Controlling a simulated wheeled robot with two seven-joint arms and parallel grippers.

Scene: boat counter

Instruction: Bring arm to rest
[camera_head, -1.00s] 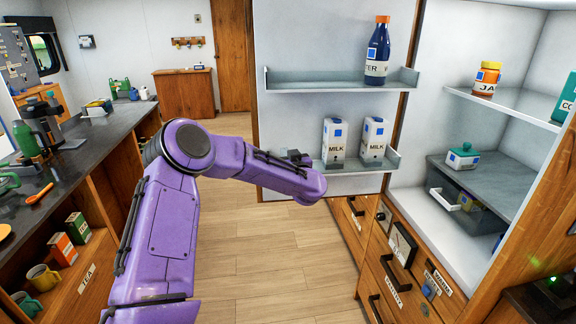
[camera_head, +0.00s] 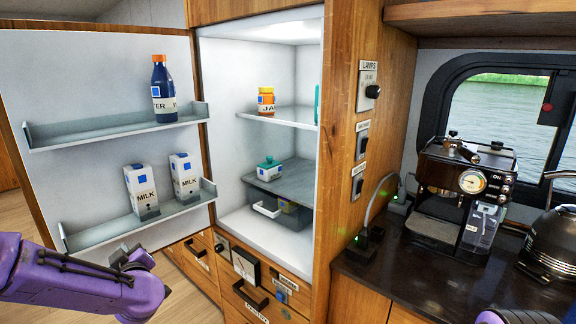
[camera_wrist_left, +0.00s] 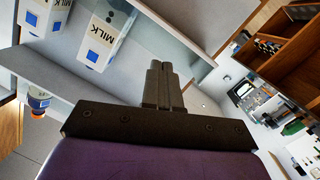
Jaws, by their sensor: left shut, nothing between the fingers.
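My left arm (camera_head: 75,282) comes in low at the left of the head view. Its dark left gripper (camera_head: 124,256) is partly hidden at the arm's end, just below the lower door shelf (camera_head: 135,228). In the left wrist view the fingers of the left gripper (camera_wrist_left: 163,85) are together, with nothing between them. A milk carton (camera_wrist_left: 107,30) and the shelf edge show beyond them; I cannot tell whether the gripper touches the shelf. A purple piece of my right arm (camera_head: 512,316) shows at the bottom right; its gripper is out of view.
The fridge door (camera_head: 90,75) stands open, holding two milk cartons (camera_head: 142,191) and a dark blue bottle (camera_head: 163,90). The fridge holds a jar (camera_head: 266,101) and a green-lidded dish (camera_head: 269,169). A coffee machine (camera_head: 462,190) and kettle (camera_head: 555,240) stand on the right counter.

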